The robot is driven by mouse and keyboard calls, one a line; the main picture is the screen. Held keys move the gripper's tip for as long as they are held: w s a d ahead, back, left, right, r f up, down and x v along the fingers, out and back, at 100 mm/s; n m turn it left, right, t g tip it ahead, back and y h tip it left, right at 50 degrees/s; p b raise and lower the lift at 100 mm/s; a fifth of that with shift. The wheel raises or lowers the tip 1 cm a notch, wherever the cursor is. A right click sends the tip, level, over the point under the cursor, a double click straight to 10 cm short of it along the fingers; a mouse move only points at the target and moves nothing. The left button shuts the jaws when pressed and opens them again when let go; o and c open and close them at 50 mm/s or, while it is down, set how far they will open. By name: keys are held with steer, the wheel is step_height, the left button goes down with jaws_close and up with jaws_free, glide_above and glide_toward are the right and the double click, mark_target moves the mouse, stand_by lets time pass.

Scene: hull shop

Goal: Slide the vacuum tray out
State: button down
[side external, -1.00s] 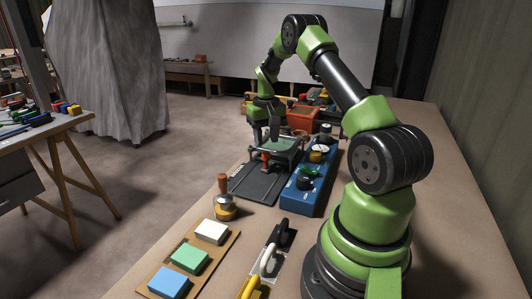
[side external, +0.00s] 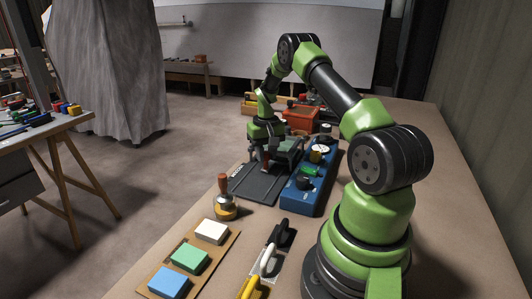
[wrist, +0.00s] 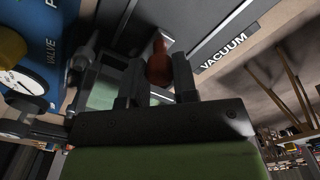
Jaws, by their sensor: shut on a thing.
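My gripper (side external: 264,163) is low over the dark base plate (side external: 258,187), and its jaws are shut on a red-brown upright handle. In the wrist view the handle (wrist: 159,62) stands between the two dark fingers. A pale green surface, apparently part of the vacuum tray (side external: 289,146), shows behind my gripper at the far end of the plate. Much of it is hidden by my gripper. The plate carries light lines along its length, and a VACUUM label (wrist: 223,52) shows in the wrist view.
A wooden-handled tool (side external: 225,205) stands near the plate's front left corner. Coloured blocks on a board (side external: 152,290) and trowels lie nearer.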

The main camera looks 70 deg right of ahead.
steer(key=a, duration=1.2)
steer(key=shift+a, duration=0.2)
steer(key=c, duration=1.2)
jaws_free()
steer(key=shift+o, duration=0.2)
step_height(320, 180, up, 10)
